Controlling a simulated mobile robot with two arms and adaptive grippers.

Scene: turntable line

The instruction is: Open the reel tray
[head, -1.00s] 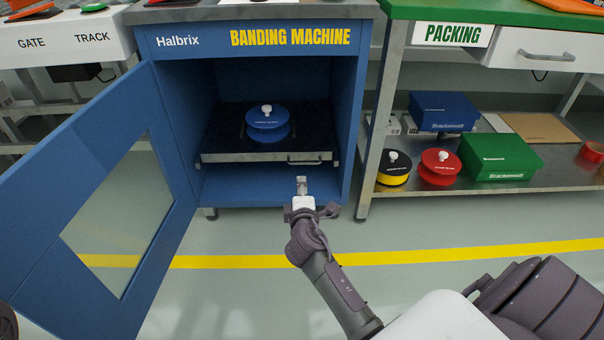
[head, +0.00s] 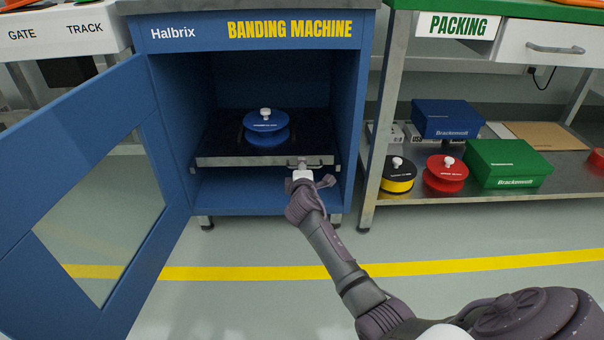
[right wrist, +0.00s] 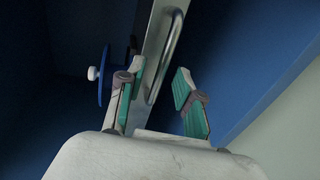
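The reel tray (head: 222,161) is a dark shelf with a grey metal front inside the open blue banding machine (head: 180,80). A blue reel (head: 267,133) with a white knob sits on it. The tray handle (head: 318,160) is a metal bar at the right of the front. My right gripper (head: 302,167) is at the handle's left part. In the right wrist view, its green-padded fingers (right wrist: 160,78) are open, with the handle (right wrist: 166,55) just ahead, in line with the gap. Contact is not clear. My left gripper is not in view.
The machine's blue door (head: 95,170) with a window stands swung open to the left. On the right, the packing bench's lower shelf (head: 420,195) holds a yellow-black reel, a red reel and boxes. The floor (head: 240,250) before the machine is clear apart from my arm.

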